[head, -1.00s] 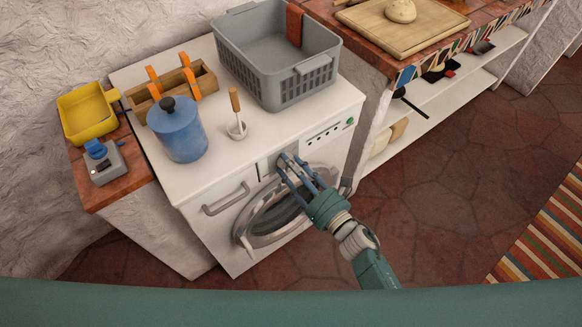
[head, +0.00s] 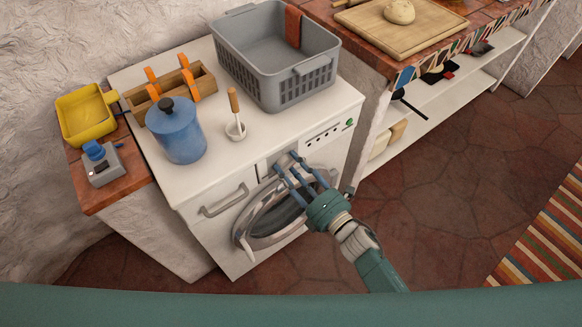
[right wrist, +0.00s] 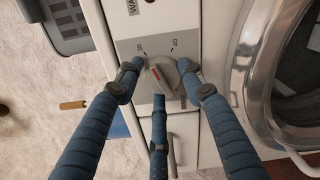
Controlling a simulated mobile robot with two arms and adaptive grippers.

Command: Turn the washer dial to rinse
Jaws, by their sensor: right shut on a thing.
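The washer (head: 215,185) is a white front-loading machine with a round glass door (head: 268,222) and a pull handle. Its dial (right wrist: 159,77) is a pale knob with a red mark on a grey panel, with small labels around it; I cannot read them all. The red mark points up and left in the right wrist view. My right gripper (right wrist: 159,86) has three blue fingers closed around the dial. In the head view the right gripper (head: 285,164) reaches the washer front from below right, and its fingers mostly hide the dial. My left gripper is not in view.
On the washer top stand a grey basket (head: 290,90), a blue canister (head: 178,138), a wooden caddy (head: 185,88) and a small white pot with a wooden handle (head: 235,128). A yellow tub (head: 85,118) is at left.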

